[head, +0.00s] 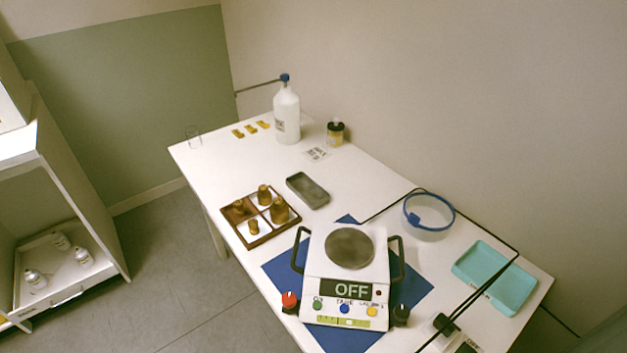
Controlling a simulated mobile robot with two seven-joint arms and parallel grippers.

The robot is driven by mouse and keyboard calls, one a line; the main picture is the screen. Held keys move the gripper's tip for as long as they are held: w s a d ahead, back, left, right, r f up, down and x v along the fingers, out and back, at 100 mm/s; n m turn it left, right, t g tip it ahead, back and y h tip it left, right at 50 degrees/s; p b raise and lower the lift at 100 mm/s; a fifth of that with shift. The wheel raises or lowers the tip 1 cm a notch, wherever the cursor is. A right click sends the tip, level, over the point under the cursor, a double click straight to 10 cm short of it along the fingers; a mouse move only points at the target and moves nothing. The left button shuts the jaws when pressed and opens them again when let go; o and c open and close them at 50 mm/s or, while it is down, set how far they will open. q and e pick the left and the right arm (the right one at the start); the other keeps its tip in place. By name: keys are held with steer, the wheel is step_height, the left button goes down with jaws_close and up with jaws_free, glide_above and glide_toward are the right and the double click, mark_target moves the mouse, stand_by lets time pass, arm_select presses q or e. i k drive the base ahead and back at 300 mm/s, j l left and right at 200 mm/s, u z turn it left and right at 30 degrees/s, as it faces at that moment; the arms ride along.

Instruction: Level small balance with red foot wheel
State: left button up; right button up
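The small balance (318,268) is a white box with a round dark pan (349,248) and black side handles. It stands on a blue mat (412,290) near the table's front edge. Its display (345,290) reads OFF. The red foot wheel (289,299) is at its front left corner, and a black foot wheel (401,314) is at its front right. A yellow-green level strip (345,322) lies along the lower front; its bubble is too small to read. Neither of my grippers shows in the head view.
A wooden tray (233,226) with brass weights and a dark grey box (307,190) lie left of and behind the balance. A blue ring (429,228), a teal tray (494,276) and a black cable (483,287) are at right. A white bottle (287,112) stands farther back.

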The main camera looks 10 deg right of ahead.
mark_target(289, 299)
steer(key=i+j+z, duration=0.8)
steer(key=k, duration=0.1)
